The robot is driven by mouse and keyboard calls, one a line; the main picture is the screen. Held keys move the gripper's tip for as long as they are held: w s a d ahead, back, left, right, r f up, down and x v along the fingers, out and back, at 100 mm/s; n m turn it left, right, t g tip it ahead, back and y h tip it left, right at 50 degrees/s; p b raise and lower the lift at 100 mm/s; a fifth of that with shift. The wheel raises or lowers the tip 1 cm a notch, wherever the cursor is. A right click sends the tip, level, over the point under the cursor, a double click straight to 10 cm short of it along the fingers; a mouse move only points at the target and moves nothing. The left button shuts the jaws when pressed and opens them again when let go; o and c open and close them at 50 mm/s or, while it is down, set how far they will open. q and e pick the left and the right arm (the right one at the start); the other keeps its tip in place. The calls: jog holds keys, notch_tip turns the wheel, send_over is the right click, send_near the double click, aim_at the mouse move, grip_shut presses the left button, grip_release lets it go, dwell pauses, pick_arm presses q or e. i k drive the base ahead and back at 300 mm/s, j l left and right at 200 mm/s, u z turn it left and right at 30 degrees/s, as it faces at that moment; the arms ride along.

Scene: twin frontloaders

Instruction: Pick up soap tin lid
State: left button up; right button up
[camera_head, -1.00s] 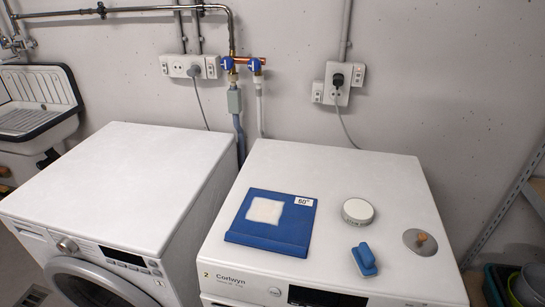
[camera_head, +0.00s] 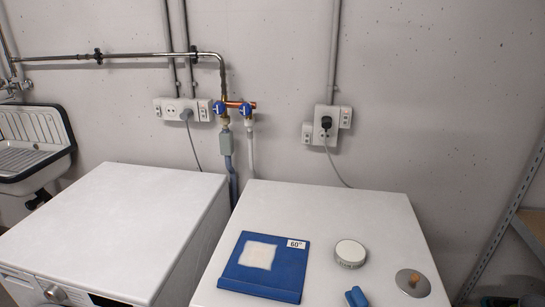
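A round metal lid (camera_head: 416,283) with a small wooden knob lies flat near the right edge of the right machine's white top (camera_head: 210,285). A short round white tin (camera_head: 350,253) with print on its side stands to the left of the lid and farther back. I cannot tell which of the two is the soap tin lid. Neither of my grippers shows in the head view.
A blue tray (camera_head: 231,274) with a white cloth (camera_head: 259,255) and a "60" label lies left of the tin. A blue brush-like thing (camera_head: 356,297) is cut off at the bottom edge. The left machine's top (camera_head: 115,225) is bare. A metal shelf upright (camera_head: 500,225) stands at right.

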aim_at(412, 282)
jog(key=z, duration=1.25)
